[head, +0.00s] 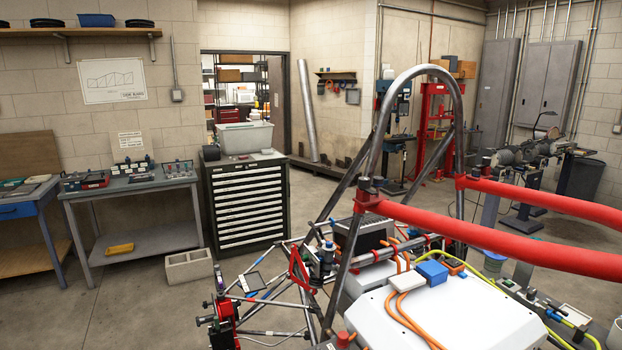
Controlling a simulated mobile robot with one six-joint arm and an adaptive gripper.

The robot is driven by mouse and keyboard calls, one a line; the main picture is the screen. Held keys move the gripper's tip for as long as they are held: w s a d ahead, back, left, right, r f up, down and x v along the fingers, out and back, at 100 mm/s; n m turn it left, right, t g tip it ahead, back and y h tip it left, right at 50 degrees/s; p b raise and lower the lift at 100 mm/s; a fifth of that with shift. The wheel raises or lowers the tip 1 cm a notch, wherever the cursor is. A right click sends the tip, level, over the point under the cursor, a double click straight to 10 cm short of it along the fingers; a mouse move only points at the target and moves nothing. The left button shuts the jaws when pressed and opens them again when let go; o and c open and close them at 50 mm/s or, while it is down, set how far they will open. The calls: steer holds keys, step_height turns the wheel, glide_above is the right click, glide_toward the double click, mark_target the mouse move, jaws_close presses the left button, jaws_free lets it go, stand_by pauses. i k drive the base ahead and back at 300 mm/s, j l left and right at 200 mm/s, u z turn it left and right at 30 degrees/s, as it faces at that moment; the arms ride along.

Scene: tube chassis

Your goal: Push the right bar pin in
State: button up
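The tube chassis fills the lower right in the head view, with a tall grey roll hoop (449,86). Two thick red bars run from the hoop to the right picture edge: a nearer one (490,234) and a farther one (540,198). The nearer bar meets a red bracket (369,191) on the hoop's left leg. The farther bar meets a red bracket (461,183) on the right leg. My gripper cannot be made out in this view.
A white box (450,309) with orange cables and a blue connector (431,271) lies inside the chassis. Thin suspension tubes and a black-red hub (222,322) stick out left. A black drawer cabinet (246,205) and a workbench (130,187) stand behind.

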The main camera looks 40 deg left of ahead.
mark_target(378, 180)
steer(key=u, duration=1.4)
